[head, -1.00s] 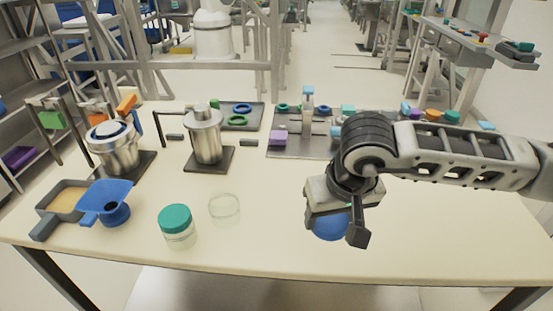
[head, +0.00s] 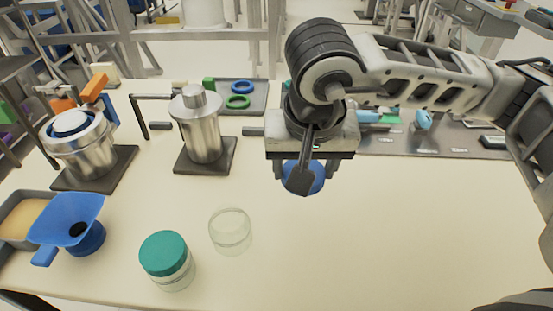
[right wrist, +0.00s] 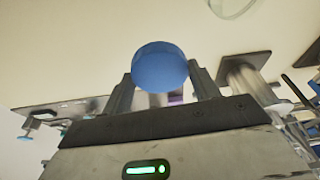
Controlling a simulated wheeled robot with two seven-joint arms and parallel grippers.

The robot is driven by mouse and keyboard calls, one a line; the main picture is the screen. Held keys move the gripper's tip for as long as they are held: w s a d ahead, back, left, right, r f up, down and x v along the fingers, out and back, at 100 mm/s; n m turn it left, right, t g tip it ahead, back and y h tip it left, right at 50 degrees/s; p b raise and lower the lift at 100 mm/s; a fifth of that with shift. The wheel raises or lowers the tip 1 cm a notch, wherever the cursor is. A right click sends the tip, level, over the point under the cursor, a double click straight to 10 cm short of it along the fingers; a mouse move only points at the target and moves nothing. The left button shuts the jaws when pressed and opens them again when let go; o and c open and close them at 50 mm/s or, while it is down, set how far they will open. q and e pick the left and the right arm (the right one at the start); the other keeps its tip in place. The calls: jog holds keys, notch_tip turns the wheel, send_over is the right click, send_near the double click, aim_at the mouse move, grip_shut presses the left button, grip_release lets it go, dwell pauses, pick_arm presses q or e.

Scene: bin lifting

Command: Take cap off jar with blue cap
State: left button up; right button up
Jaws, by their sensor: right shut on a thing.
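My right gripper (head: 300,178) is shut on a round blue cap (head: 313,178), held above the table. In the right wrist view the cap (right wrist: 160,67) sits between the two fingers of the gripper (right wrist: 162,85). An uncapped clear glass jar (head: 230,232) stands on the table, in front and to the left of the gripper, apart from the cap. Part of a clear round rim (right wrist: 232,8) shows at the top of the right wrist view. A second glass jar with a teal cap (head: 164,254) stands nearer the front edge. My left gripper is out of view.
Two metal vessels (head: 203,128) (head: 80,150) stand on dark plates behind. A tray with rings (head: 258,97) is at the back. The table's front right is clear.

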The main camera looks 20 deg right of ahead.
jog(key=s, duration=0.1)
jog(key=s+m+b, duration=0.1)
jog(key=m+b, duration=0.1)
jog(key=shift+s+d+h, duration=0.25)
jog(key=shift+s+h, duration=0.05)
jog(key=shift+s, duration=0.1)
jog(key=shift+d+r+m+b, duration=0.1)
jog(key=shift+m+b, duration=0.25)
jog(key=shift+m, duration=0.15)
jog(key=w+d+f, duration=0.1)
jog(key=w+f, duration=0.1)
jog(key=w, duration=0.1)
jog(key=w+d+f, duration=0.2)
jog(key=w+f, duration=0.1)
jog(key=w, duration=0.1)
jog(key=w+d+f, duration=0.1)
jog(key=w+f, duration=0.1)
jog(key=w, duration=0.2)
jog(key=shift+w+d+f, duration=0.1)
jog(key=shift+d+f, duration=0.25)
jog(key=shift+f, duration=0.05)
jog(key=shift+w+d+f, duration=0.15)
jog(key=shift+w+f, duration=0.25)
jog(key=shift+f, duration=0.1)
jog(key=shift+x, duration=1.85)
jog(key=shift+s+f, duration=0.15)
jog(key=shift+s, duration=0.05)
